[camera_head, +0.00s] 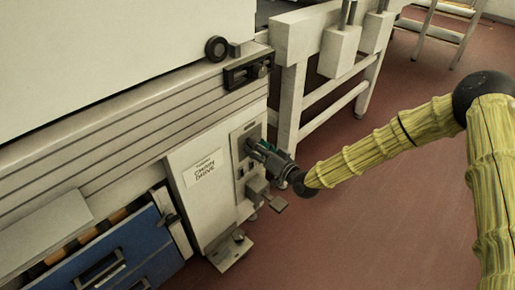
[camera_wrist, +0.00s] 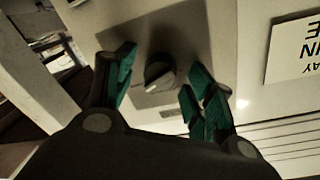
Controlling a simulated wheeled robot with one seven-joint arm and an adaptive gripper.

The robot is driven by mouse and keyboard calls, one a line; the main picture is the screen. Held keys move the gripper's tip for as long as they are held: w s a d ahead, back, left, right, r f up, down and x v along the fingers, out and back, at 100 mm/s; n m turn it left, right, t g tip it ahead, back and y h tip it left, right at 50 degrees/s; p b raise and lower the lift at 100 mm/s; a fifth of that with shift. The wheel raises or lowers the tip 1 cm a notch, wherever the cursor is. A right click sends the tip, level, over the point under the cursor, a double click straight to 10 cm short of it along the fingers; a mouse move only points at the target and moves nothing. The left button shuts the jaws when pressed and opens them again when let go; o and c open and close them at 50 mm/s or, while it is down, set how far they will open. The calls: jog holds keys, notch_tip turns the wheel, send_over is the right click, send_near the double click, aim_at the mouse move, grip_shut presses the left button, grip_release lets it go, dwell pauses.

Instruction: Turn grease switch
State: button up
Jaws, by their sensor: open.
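The grease switch appears to be the round dark knob (camera_wrist: 159,75) with a lighter pointer bar, on a grey panel in the wrist view. My gripper (camera_wrist: 162,84) has teal finger pads, one on each side of the knob, with visible space between each pad and the knob. Nothing is held. In the head view my gripper (camera_head: 262,149) is at the upper part of the small grey control panel (camera_head: 240,140); it hides the knob there. Any label naming the switch is not readable.
A white sign (camera_head: 204,170) is left of the panel; it also shows in the wrist view (camera_wrist: 296,48). Below the panel a grey block with a lever (camera_head: 266,196) sticks out. A blue drawer (camera_head: 115,255) is lower left. A white frame (camera_head: 292,110) stands behind; red floor is free at right.

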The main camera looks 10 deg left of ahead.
jog(key=shift+c, duration=0.2)
jog(key=c, duration=1)
jog(key=n, duration=0.3)
jog(key=shift+a+n, duration=0.1)
jog(key=shift+n, duration=0.3)
jog(key=shift+n+y, duration=0.3)
jog(key=shift+n, duration=2.3)
jog(key=o, duration=1)
